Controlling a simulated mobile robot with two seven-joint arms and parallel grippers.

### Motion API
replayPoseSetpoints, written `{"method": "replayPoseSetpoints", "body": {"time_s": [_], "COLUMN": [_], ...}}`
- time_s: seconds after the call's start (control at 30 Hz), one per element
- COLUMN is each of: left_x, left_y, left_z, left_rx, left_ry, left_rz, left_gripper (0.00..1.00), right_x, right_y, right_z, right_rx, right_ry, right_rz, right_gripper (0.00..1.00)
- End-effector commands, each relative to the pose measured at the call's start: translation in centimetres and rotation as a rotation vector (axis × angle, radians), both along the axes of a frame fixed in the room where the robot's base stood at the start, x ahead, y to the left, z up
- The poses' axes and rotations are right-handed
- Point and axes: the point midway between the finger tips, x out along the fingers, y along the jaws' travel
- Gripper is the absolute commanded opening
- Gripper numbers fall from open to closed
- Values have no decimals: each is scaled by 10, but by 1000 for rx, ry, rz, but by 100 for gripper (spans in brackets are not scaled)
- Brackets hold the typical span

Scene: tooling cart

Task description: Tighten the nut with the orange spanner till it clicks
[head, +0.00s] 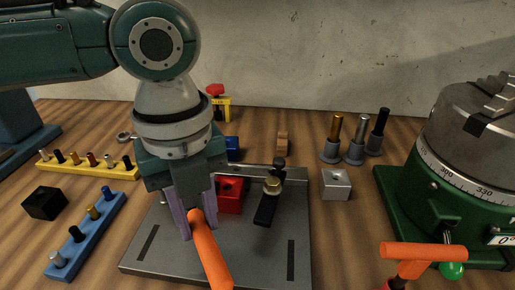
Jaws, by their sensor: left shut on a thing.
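My left gripper (200,222) points down over the left part of a grey metal plate (160,257). It is shut on the orange spanner (211,252), whose orange handle slants from the fingertips toward the front edge of the picture. The spanner's head cannot be made out. A brass nut (272,185) stands on the plate to the right of the gripper, with a black bar (265,211) just in front of it. The orange handle is apart from the nut in this view. My right gripper is not in view.
A red block (231,199) stands between my left gripper and the nut. A silver block (336,184) is right of the plate. An orange-handled tool (423,252) is at the lower right, before a green rotary table (400,200). Yellow (85,168) and blue (88,238) peg racks lie left.

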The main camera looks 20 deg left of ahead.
Motion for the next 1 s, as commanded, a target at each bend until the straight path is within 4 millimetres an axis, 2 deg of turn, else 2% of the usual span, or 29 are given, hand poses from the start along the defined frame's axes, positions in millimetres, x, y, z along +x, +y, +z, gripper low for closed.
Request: {"method": "replayPoseSetpoints", "body": {"time_s": [1.0], "left_x": [0], "left_y": [0], "left_z": [0], "left_rx": [-1], "left_ry": [-1], "left_rz": [-1], "left_gripper": [0], "right_x": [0], "right_y": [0], "right_z": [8], "right_rx": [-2], "right_ry": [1], "right_rz": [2], "right_gripper": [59]}}
